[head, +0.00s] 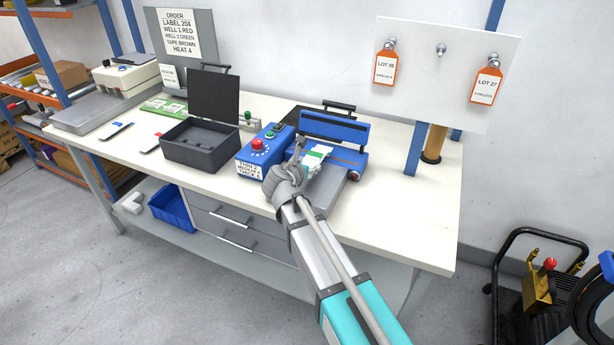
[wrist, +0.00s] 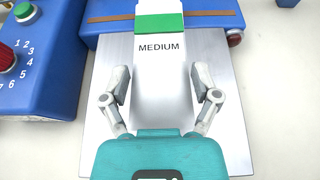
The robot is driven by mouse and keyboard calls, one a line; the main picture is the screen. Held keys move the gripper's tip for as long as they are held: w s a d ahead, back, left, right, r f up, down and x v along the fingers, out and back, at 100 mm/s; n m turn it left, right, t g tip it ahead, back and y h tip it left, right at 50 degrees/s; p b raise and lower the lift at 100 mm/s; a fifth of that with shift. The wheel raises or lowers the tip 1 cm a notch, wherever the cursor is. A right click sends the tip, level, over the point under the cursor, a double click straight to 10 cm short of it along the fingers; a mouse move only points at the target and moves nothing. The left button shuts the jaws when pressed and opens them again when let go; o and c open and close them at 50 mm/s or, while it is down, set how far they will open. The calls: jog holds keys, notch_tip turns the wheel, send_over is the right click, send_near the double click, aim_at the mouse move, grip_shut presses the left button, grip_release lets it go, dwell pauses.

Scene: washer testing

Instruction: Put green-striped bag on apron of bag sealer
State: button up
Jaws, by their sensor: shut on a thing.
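The green-striped bag (head: 317,153) is white with a green band and shows the word MEDIUM in the wrist view (wrist: 160,70). My gripper (wrist: 161,88) is shut on it, with one finger at each side edge. The bag lies over the grey metal apron (wrist: 232,145) of the blue bag sealer (head: 333,128), its far end toward the sealer's jaw. In the head view the apron (head: 326,190) sits in front of the sealer, partly behind my gripper. I cannot tell whether the bag touches the apron.
A blue control box (head: 264,150) with a red dial and a green button stands just left of the apron. A dark open case (head: 199,143) is farther left. A board with two orange tags (head: 444,72) rises at the right. The bench top (head: 420,225) right of the apron is clear.

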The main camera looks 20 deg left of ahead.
jog(key=shift+f+b, duration=1.2)
jog(key=shift+f, duration=0.35)
jog(key=o, duration=1.1)
jog(key=shift+c, duration=0.2)
jog(key=shift+r, duration=0.1)
jog(key=shift+s+r, duration=0.1)
jog(key=shift+s, duration=0.1)
jog(key=d+p+v, duration=0.1)
jog(key=p+v, duration=0.3)
jog(key=v, duration=0.7)
jog(key=shift+s+a+p, duration=0.3)
jog(key=shift+a, duration=0.2)
